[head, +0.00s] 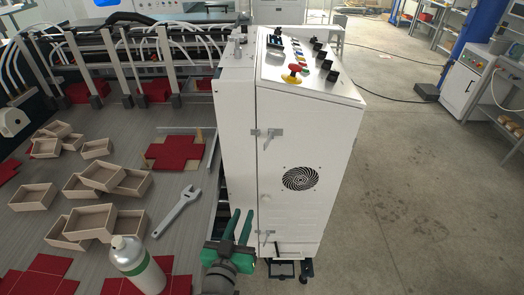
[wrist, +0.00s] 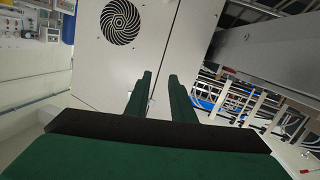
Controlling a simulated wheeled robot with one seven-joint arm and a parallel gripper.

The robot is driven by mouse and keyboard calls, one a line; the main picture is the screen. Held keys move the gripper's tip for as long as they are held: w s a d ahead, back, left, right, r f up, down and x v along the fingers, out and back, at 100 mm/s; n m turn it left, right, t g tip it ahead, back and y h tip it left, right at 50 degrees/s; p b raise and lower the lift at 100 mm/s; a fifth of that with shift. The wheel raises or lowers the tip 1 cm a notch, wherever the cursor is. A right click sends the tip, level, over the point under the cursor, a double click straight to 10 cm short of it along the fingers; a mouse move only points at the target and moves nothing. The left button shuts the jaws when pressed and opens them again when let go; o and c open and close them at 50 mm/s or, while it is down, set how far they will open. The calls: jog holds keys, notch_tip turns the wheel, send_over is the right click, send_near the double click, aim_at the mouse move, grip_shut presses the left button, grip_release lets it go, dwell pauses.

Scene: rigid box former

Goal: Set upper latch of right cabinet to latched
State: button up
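The white cabinet (head: 300,150) stands in the middle of the head view, with a vertical door seam on its front. The upper latch (head: 268,133) is a small grey metal piece across that seam, level with the space above the fan grille. I cannot tell its exact setting. A similar lower latch (head: 265,235) sits further down the seam. My gripper (head: 243,211) is low, in front of the cabinet's left part near the lower latch, below and apart from the upper latch. Its green fingers also show in the wrist view (wrist: 160,76), spread with a gap and nothing seen held.
A sloped control panel (head: 305,65) with a red knob tops the cabinet. To its left, a machine table (head: 130,200) carries wooden boxes (head: 95,218), red blanks (head: 178,153), a wrench (head: 177,210) and a bottle (head: 137,265). The floor (head: 415,180) to the right is clear.

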aim_at(268, 141)
jog(key=w+r+m+h, duration=0.2)
jog(key=r, duration=0.5)
jog(key=w+r+m+h, duration=0.2)
jog(key=w+r, duration=0.1)
jog(key=r, duration=0.4)
jog(key=d+x, duration=0.1)
jog(key=x, duration=0.9)
jog(key=shift+d+f, duration=0.1)
jog(key=shift+c, duration=0.6)
grip_shut()
